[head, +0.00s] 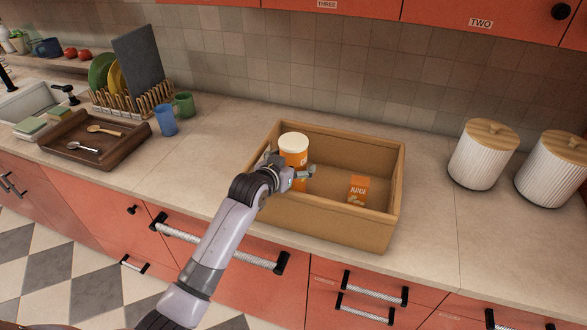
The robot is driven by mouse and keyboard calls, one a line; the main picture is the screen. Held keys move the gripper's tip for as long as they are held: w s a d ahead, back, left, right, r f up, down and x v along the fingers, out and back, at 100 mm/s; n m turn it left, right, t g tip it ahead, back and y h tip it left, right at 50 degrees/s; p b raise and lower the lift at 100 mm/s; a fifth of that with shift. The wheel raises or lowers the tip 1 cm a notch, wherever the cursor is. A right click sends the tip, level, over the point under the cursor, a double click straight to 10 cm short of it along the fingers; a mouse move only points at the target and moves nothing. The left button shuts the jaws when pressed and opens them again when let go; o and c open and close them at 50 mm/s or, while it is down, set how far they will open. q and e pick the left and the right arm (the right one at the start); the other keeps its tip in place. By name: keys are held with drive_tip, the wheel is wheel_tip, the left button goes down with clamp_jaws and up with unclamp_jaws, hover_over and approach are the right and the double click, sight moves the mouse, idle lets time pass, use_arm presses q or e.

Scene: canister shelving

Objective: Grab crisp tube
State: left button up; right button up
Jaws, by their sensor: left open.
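The crisp tube (294,146) is an orange cylinder with a white lid, standing upright in the left part of an open wooden box (397,165) on the counter. My left gripper (293,166) reaches over the box's front wall and is open at the near side of the tube. My right gripper is not in view.
An orange juice carton (358,189) stands in the box to the right. Two white ribbed canisters (482,158) stand on the right. A blue mug (165,120), a dish rack (130,101) and a brown tray (75,155) are on the left.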

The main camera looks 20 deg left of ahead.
use_arm(q)
drive_tip(key=shift+w+d+f, duration=0.1)
drive_tip(key=shift+w+f, duration=0.1)
drive_tip(key=shift+w, duration=0.2)
drive_tip(key=shift+c, duration=0.4)
drive_tip(key=c, duration=1.3)
